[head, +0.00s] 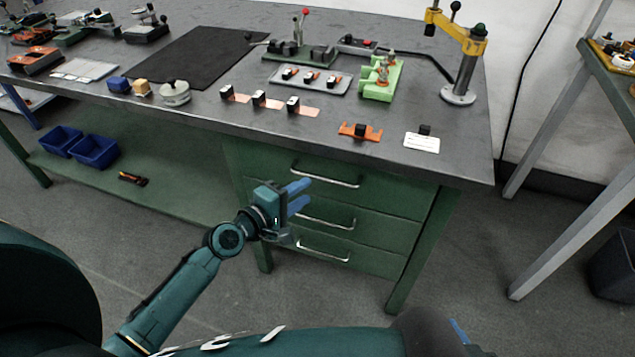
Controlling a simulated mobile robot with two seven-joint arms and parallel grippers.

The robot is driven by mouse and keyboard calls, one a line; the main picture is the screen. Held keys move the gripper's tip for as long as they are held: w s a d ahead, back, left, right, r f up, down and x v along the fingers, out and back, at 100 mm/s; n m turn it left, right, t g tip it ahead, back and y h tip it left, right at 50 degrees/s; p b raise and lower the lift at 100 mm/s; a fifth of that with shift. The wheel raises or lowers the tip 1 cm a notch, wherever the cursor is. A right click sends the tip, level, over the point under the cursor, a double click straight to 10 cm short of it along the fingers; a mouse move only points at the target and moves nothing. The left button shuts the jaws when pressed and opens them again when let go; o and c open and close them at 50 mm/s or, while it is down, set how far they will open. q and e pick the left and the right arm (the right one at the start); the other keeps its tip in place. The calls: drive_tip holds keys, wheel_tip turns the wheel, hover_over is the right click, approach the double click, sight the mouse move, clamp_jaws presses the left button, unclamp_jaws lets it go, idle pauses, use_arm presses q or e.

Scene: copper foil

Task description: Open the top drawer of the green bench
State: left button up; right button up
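The green bench (441,174) has a grey top and a column of three drawers below its right part. The top drawer (392,188) looks closed, with a silver bar handle (325,177) across its front. The middle drawer (385,225) and bottom drawer (375,260) also look closed. My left gripper (299,196) is in front of the drawers, a little below and left of the top handle. Its two blue fingers are apart with nothing between them. It appears clear of the handle, though the depth gap is hard to judge. My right gripper is not visible.
The bench top holds a black mat (195,57), copper strips with black blocks (262,101), an orange part (360,131) and a yellow press (465,55). Blue bins (95,150) stand on the lower shelf. Another table (590,130) stands at right. Floor before the drawers looks clear.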

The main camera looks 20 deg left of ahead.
use_arm(q)
drive_tip(key=x, duration=0.5)
drive_tip(key=shift+w+d+f, duration=0.1)
drive_tip(key=shift+w+d, duration=0.1)
drive_tip(key=shift+w, duration=0.15)
drive_tip(key=shift+c, duration=0.3)
clamp_jaws()
